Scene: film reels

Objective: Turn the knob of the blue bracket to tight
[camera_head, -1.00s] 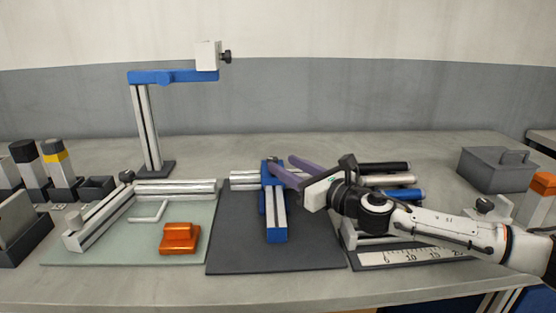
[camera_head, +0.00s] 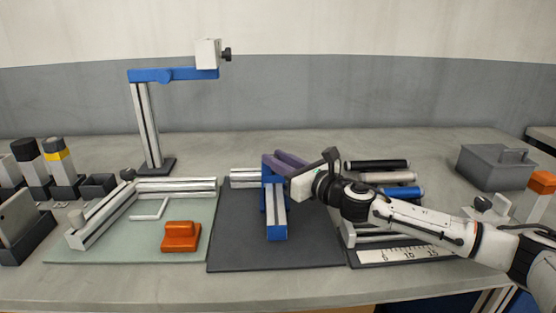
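The blue bracket (camera_head: 267,168) stands on the dark mat, where a silver bar with a blue end block (camera_head: 277,233) runs toward the front and another silver bar (camera_head: 245,175) lies to its left. My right gripper (camera_head: 279,162) reaches in from the right, its purple fingers at the bracket's upper right side. The fingers overlap in this view, so their gap and any contact with the bracket are unclear. The bracket's knob is not visible now. My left gripper is not in view.
A green mat (camera_head: 120,253) with silver bars, a hex key (camera_head: 150,209) and an orange block (camera_head: 180,238) lies left. A tall stand (camera_head: 147,125) with a blue arm rises behind. Rods (camera_head: 378,165), a ruler (camera_head: 400,255) and a grey box (camera_head: 495,168) are right.

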